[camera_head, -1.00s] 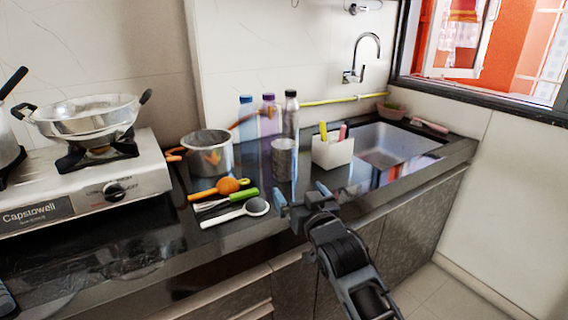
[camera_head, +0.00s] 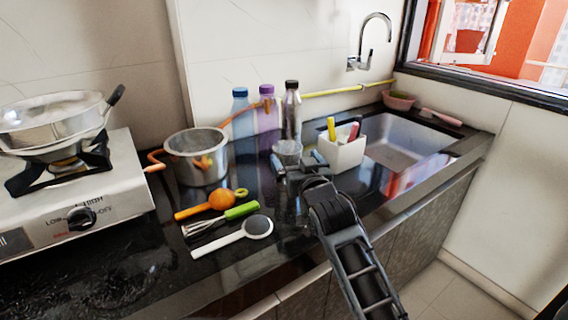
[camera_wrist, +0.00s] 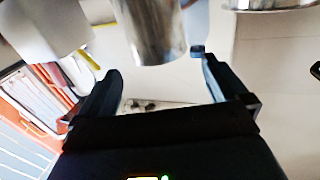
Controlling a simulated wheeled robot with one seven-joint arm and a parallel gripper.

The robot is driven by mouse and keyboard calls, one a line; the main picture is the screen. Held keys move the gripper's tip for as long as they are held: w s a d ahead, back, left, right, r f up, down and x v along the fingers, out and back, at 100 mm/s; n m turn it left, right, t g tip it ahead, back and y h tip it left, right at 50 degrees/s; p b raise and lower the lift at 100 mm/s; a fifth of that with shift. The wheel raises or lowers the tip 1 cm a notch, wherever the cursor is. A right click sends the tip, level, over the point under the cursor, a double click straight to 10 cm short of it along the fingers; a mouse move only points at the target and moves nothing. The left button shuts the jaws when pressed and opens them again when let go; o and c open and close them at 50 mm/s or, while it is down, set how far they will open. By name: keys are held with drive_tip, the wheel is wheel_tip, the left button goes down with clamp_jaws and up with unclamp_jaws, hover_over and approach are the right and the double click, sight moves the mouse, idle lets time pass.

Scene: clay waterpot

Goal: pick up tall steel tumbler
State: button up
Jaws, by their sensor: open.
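The tall steel tumbler (camera_head: 287,147) stands on the dark counter in front of the bottles. In the head view its upper part shows and its lower part is hidden behind my gripper (camera_head: 298,162). My gripper is open and just in front of the tumbler. In the wrist view the shiny tumbler (camera_wrist: 153,32) lies ahead of my gripper (camera_wrist: 156,63), roughly in line with the gap between the fingers. I cannot tell whether either finger touches it.
A white holder (camera_head: 342,155) with colored items stands close to the right of my gripper. Several bottles (camera_head: 267,112) stand behind. A steel pot (camera_head: 197,160) and utensils (camera_head: 235,238) lie left. The sink (camera_head: 402,145) is farther right.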

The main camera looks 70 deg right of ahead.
sight(288, 147)
drive_tip(key=shift+p+x, duration=0.45)
drive_tip(key=shift+x, duration=3.3)
drive_tip(key=shift+c, duration=0.5)
drive_tip(key=shift+f, duration=0.1)
drive_tip(key=c, duration=1)
drive_tip(key=shift+c, duration=0.4)
